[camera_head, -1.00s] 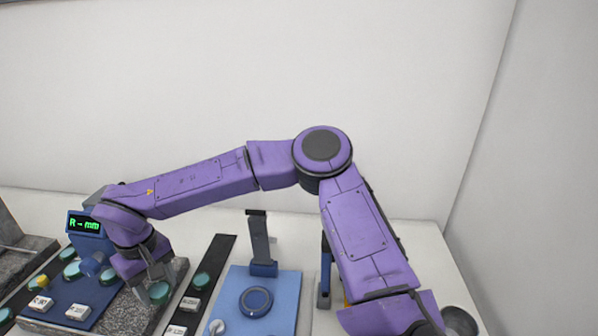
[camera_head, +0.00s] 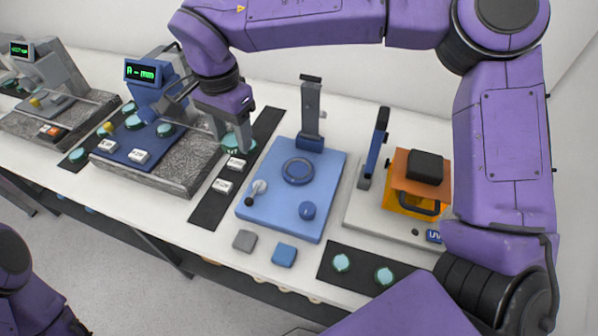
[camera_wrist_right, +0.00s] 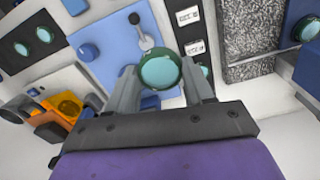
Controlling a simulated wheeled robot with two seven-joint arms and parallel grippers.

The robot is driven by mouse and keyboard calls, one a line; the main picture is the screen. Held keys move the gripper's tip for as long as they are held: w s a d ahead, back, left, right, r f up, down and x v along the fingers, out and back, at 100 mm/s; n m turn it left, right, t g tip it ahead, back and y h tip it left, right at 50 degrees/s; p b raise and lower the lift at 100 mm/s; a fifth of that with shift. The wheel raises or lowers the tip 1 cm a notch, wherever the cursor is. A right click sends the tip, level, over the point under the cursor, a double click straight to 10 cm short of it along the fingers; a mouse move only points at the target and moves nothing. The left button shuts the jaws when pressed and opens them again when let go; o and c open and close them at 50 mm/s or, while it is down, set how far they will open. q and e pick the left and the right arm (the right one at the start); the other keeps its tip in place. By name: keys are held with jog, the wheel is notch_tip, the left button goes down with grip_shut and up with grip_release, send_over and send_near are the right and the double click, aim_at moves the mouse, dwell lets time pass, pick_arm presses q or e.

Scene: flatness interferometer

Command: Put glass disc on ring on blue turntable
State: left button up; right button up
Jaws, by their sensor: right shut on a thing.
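My right gripper (camera_head: 233,126) is shut on a teal glass disc (camera_head: 238,142) with a dark green rim, at the far end of a dark strip. The disc (camera_wrist_right: 160,69) sits between the two grey fingers in the right wrist view. I cannot tell how high it is above the strip. The blue turntable (camera_head: 322,208) is just right of the gripper, and its dark ring (camera_head: 298,171) lies empty on top. My left gripper is out of view.
The turntable carries an upright grey post (camera_head: 311,108), a lever (camera_head: 258,188) and a blue knob (camera_head: 307,210). A granite block (camera_head: 184,170) stands left. An orange device (camera_head: 408,205) stands right. Two discs lie on a front dark strip (camera_head: 362,285).

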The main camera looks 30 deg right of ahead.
jog(key=shift+s+a+r+m, duration=0.1)
jog(key=shift+s+a+m, duration=0.2)
jog(key=shift+m, duration=0.3)
jog(key=s+d+f+p, duration=0.1)
jog(key=d+f+p, duration=0.25)
jog(key=d, duration=0.55)
send_over(298, 169)
jog(key=a, duration=0.1)
notch_tip(298, 169, down, 5)
jog(key=shift+r, duration=0.2)
jog(key=shift+d+f, duration=0.2)
jog(key=shift+f, duration=0.15)
jog(key=f, duration=0.3)
jog(key=shift+s+d+f, duration=0.1)
jog(key=shift+d+f, duration=0.25)
jog(key=shift+d, duration=0.05)
jog(key=shift+f, duration=0.15)
jog(key=shift+f, duration=0.1)
